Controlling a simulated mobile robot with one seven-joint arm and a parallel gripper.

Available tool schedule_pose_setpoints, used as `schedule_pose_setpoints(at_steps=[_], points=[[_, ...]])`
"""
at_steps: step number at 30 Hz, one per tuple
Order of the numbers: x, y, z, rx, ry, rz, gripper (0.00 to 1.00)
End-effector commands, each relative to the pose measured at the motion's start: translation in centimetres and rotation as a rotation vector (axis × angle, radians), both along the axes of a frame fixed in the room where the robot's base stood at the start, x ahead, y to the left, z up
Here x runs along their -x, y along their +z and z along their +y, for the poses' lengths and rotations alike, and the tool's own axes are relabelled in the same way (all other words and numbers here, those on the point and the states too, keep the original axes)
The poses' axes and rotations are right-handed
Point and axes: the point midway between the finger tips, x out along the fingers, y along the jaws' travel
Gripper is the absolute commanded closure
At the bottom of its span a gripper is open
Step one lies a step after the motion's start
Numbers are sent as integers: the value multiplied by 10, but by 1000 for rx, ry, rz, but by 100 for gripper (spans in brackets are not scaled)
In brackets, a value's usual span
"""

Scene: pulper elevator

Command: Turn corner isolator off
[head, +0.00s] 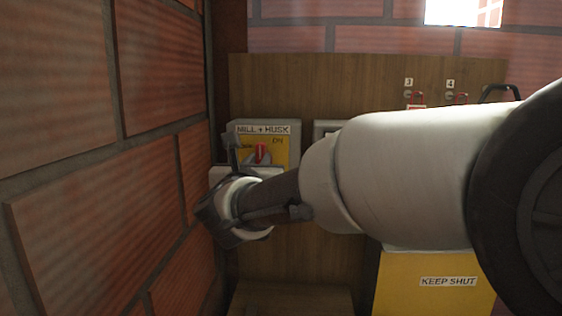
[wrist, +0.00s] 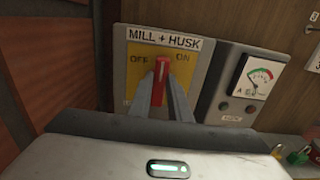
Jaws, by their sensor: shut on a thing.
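The corner isolator is a grey box (head: 295,128) labelled MILL + HUSK, on the wooden board beside the brick wall. Its yellow plate (wrist: 133,76) carries OFF on the left and ON on the right. The red handle (wrist: 160,66) stands nearly upright between the two words. My gripper (wrist: 160,80) has a grey finger on each side of the handle and is shut on it. In the head view the red handle (head: 262,152) also shows, with my arm hiding the lower part of the box.
A grey meter box (wrist: 241,85) stands close to the right of the isolator. The brick wall (head: 90,160) is close on the left. Red-tagged hooks numbered 3 and 4 (head: 450,83) are at upper right. A yellow KEEP SHUT panel (head: 410,292) is at lower right.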

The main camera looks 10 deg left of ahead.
Motion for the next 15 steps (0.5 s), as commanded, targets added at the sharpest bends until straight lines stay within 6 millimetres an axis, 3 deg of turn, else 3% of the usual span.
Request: schedule_pose_setpoints(at_steps=[8, 15], points=[[0, 0, 1, 44, 2, -5, 100], [0, -1, 3, 188, 1, -15, 100]])
